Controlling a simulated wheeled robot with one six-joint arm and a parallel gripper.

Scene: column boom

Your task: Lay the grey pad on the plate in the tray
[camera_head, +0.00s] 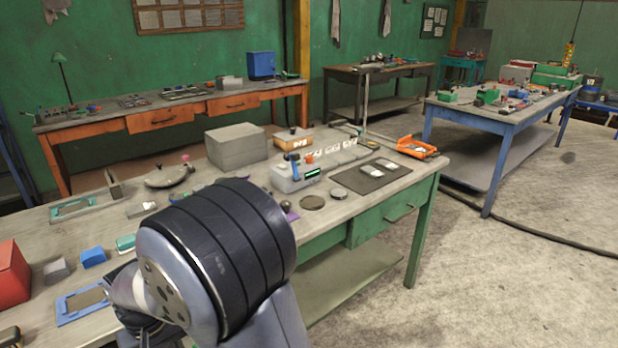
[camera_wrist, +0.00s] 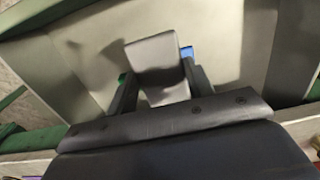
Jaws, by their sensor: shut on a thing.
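In the wrist view a grey pad (camera_wrist: 152,52) sits between the two fingers of my gripper (camera_wrist: 157,82), which is shut on it. A pale surface lies behind the pad; I cannot tell the gap to it. In the head view my arm hides the pad and most of my gripper. A blue-rimmed tray (camera_head: 66,313) lies on the near bench at the lower left, with a flat brownish-grey plate (camera_head: 88,299) inside it. My arm covers the tray's right side. I see no pad on the visible part of the plate.
On the bench (camera_head: 330,228), a red box (camera_head: 12,283), a grey block (camera_head: 56,270), a blue block (camera_head: 93,258) and a green block (camera_head: 126,243) stand near the tray. A large grey box (camera_head: 235,147) and a meter-like device (camera_head: 295,174) stand farther back.

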